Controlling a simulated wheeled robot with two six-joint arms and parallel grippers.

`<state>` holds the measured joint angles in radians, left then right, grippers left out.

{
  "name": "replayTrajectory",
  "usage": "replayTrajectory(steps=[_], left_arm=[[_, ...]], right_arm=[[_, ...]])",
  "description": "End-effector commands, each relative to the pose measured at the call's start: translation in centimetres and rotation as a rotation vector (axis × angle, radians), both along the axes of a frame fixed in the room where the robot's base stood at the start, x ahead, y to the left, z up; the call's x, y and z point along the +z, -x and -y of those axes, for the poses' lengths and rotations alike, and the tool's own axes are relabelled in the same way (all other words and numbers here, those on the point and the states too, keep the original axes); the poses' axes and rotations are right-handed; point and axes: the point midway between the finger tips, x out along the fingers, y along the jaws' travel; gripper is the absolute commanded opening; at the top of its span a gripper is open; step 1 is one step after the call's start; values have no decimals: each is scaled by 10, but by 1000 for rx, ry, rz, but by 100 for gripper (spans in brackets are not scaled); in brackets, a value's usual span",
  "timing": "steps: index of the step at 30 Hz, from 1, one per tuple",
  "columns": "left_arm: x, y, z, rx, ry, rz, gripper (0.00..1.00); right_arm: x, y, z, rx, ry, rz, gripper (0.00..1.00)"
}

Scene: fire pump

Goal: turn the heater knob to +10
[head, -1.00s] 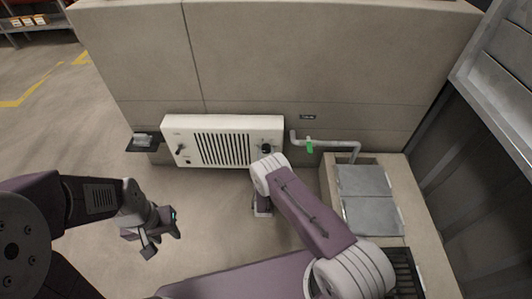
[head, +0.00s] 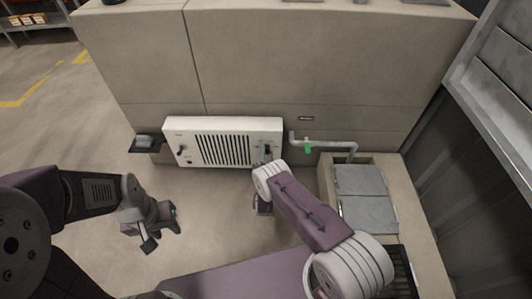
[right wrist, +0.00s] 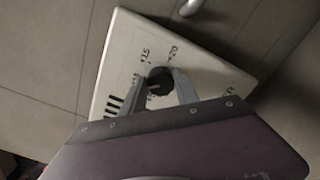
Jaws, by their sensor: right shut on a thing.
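The white heater (head: 222,142) with a black slotted grille is low on the panelled wall. Its dark round knob (right wrist: 158,80) is at the heater's right end, with +15 and +20 printed around it. Another mark beside the left finger is partly hidden. A pale mark shows on the knob's lower left, but I cannot read its setting surely. My right gripper (right wrist: 162,86) is shut on the knob, one finger on each side; it also shows in the head view (head: 264,157). My left gripper (head: 139,238) is open and empty above the floor, away from the heater.
A second, small dark control (head: 182,149) is at the heater's left end. A grey pipe (head: 330,145) with a green tag runs right of the heater. A small dark shelf (head: 146,149) juts out on the left. A ledge with grey lids (head: 366,195) stands right of my right arm.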

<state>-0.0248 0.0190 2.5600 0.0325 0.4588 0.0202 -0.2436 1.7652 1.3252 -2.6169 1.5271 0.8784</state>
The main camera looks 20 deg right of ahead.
Motion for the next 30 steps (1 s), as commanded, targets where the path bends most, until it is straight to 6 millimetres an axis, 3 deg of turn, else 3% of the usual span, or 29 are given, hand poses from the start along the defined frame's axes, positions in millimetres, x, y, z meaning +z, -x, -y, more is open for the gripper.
replayTrajectory(steps=[9,26,27,29,30], left_arm=[[5,0,0,0,0,0,36],[5,0,0,0,0,0,36],[5,0,0,0,0,0,36],[5,0,0,0,0,0,36],[5,0,0,0,0,0,36]], right_arm=[[-2,1,0,2,-113,28,0],[-3,1,0,1,-138,35,0],[-3,1,0,1,-138,35,42],[-2,1,0,1,-138,35,58],[-2,1,0,2,-138,35,58]])
